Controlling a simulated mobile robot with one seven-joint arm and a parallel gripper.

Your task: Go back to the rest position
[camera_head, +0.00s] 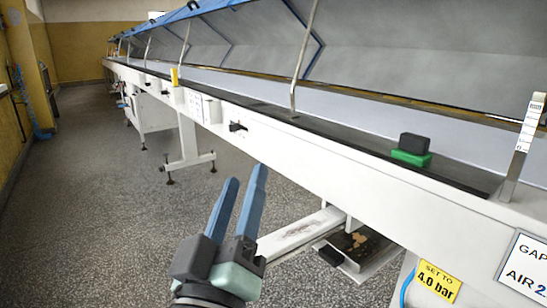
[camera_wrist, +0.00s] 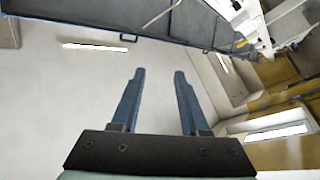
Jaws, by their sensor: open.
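My gripper (camera_head: 246,184) is at the lower middle of the head view, in front of the long white machine. Its two blue fingers point up and stand apart, with nothing between them. It also shows in the wrist view (camera_wrist: 159,75), where the fingers are open against the pale ceiling. The gripper appears clear of the machine, over the speckled floor.
The white machine (camera_head: 360,172) runs from the right foreground to the far left. A black block on a green base (camera_head: 411,150) sits on its dark ledge. A low tray (camera_head: 368,250) holds brownish bits. Open floor (camera_head: 100,215) lies to the left.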

